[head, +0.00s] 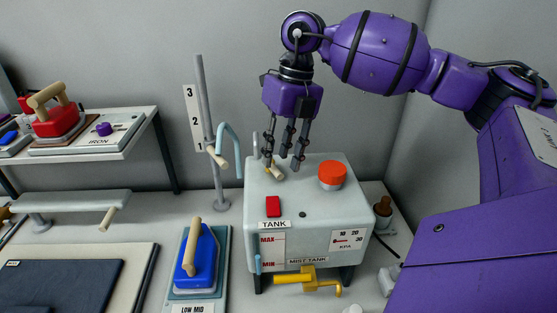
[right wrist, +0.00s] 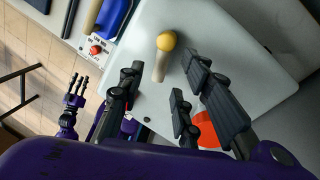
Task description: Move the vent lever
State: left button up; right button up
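The vent lever, a short wooden peg (head: 276,173) with a yellow knob, is on top of the pale tank (head: 311,222), toward its back left. In the right wrist view the lever (right wrist: 163,59) shows clearly between and beyond my finger tips. My right gripper (head: 283,160) is above the tank top with its fingers spread and pointing down. It is open and empty, close to the lever; I cannot tell whether a finger touches it. My left gripper (right wrist: 76,88) shows small at the left of the right wrist view, with fingers apart and nothing in them.
A red-orange cap (head: 332,176) and a red button (head: 273,207) are on the tank beside the lever. A pole with a wooden handle (head: 216,157) and a blue hose (head: 231,146) stand left of the tank. A blue iron (head: 200,258) rests at the front left.

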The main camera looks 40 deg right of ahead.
aim_at(275, 172)
pick_arm(q)
jog(key=shift+d+r, duration=0.1)
jog(key=shift+d, duration=0.15)
pick_arm(e)
jog(key=shift+a+f, duration=0.2)
jog(key=shift+f, duration=1)
